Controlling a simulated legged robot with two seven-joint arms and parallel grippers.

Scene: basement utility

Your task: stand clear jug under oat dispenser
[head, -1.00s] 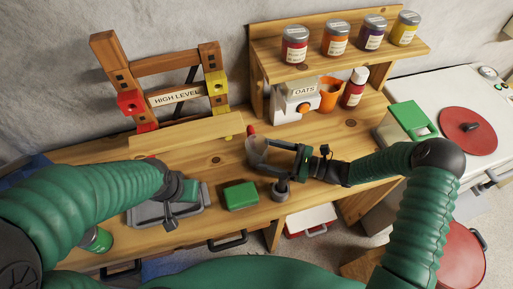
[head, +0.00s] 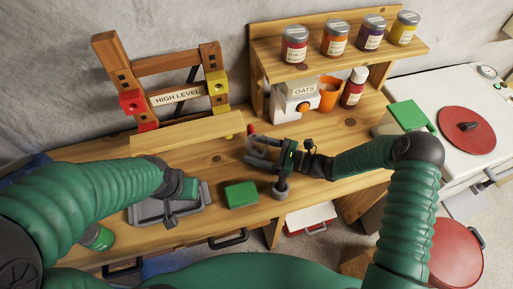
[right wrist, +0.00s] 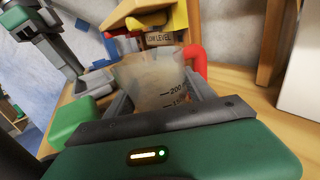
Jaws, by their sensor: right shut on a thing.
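The clear jug (right wrist: 155,80), with measuring marks and a red handle (right wrist: 195,55), is between the fingers of my right gripper, which is shut on it. In the head view my right gripper (head: 264,153) is over the middle of the bench, and the jug is hard to make out there; its red handle (head: 251,129) shows behind the fingers.
A green block (head: 241,194) lies left of my right gripper, beside the grey tray (head: 150,214). An orange cup (head: 330,93) and a red bottle (head: 353,88) stand right of the dispenser. A wooden level stand (head: 165,95) is at the back left. Jars line the shelf (head: 270,58).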

